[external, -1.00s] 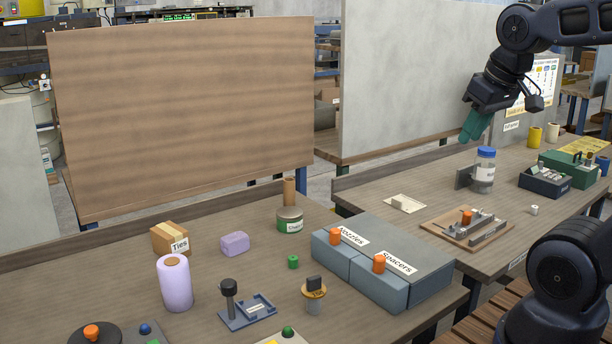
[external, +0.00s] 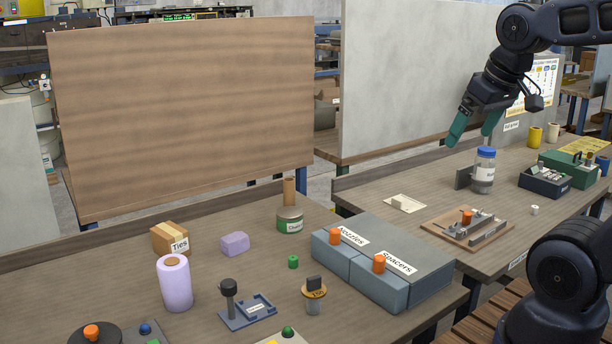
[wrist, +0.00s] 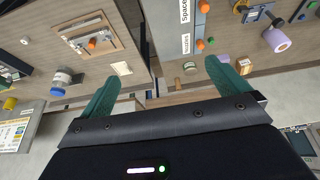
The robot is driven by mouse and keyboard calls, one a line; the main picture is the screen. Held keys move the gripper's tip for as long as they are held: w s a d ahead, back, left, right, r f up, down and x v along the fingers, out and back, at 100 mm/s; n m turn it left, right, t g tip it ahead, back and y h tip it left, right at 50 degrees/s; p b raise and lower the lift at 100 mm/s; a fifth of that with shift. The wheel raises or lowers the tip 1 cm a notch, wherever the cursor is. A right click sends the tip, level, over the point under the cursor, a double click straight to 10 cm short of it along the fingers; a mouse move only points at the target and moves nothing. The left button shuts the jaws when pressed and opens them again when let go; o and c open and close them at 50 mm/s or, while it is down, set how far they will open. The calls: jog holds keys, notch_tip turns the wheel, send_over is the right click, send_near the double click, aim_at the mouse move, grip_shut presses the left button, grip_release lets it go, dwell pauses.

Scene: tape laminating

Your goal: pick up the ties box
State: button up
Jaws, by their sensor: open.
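The ties box (external: 170,239) is a small brown carton with a lighter tape strip and a white "Ties" label. It sits at the back left of the near table in the external view. In the wrist view a small tan box (wrist: 244,66) at the right appears to be it, partly behind a finger. My gripper (external: 471,136) is open and empty, high above the right table and far from the box. Its two green fingers spread wide in the wrist view (wrist: 134,77).
A lilac roll (external: 175,283) stands just in front of the ties box, and a lilac block (external: 235,244) lies to its right. A green tin (external: 290,220) and the grey Nozzles and Spacers boxes (external: 420,255) are further right. A brown board (external: 180,120) rises behind the table.

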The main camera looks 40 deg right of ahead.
jog(key=w+a+r+n+g, duration=0.1)
jog(key=w+a+r+n, duration=0.15)
jog(key=w, duration=0.55)
jog(key=w+a+r+n, duration=0.1)
jog(key=w+a+n, duration=0.25)
jog(key=w, duration=0.45)
jog(key=w+a+r+n+g, duration=0.15)
jog(key=w+a, duration=0.25)
jog(key=w, duration=0.4)
jog(key=n+g, duration=0.2)
jog(key=n, duration=1.1)
send_over(169, 230)
jog(key=f, duration=2.6)
jog(key=shift+w+d+f, duration=0.1)
jog(key=shift+d+f, duration=0.1)
jog(key=shift+f, duration=0.2)
jog(key=shift+a+f, duration=0.15)
jog(key=shift+f, duration=0.35)
notch_tip(169, 230, down, 10)
